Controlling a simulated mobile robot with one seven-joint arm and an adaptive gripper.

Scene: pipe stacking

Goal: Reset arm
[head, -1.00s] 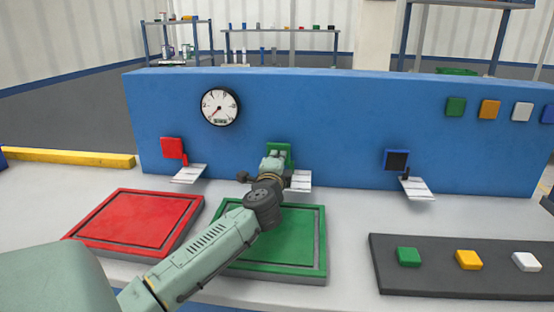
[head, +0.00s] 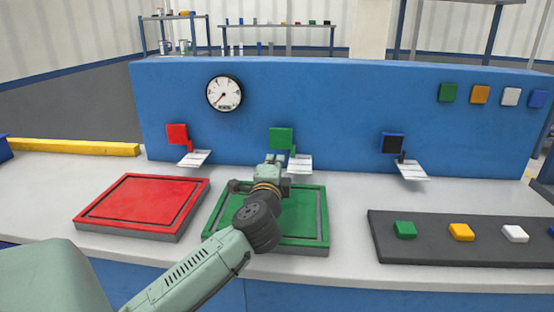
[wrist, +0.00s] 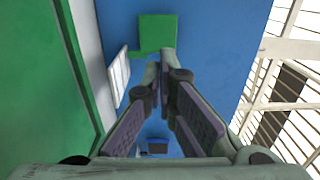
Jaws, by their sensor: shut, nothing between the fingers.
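My gripper (wrist: 162,70) is shut and empty in the wrist view, its fingertips together in front of the blue wall (wrist: 215,40). A green square plate (wrist: 157,32) on the wall shows just beyond the fingertips. In the head view my arm reaches over the green tray (head: 312,238), and my wrist hides part of it. The fingers themselves are mostly hidden there behind the wrist. The green wall plate (head: 281,137) with its white shelf (head: 300,164) is beyond my wrist, apart from it.
A red tray (head: 140,202) lies left on the white table. A dark board (head: 440,252) with green, yellow and white blocks lies right. A round gauge (head: 224,93) hangs on the wall.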

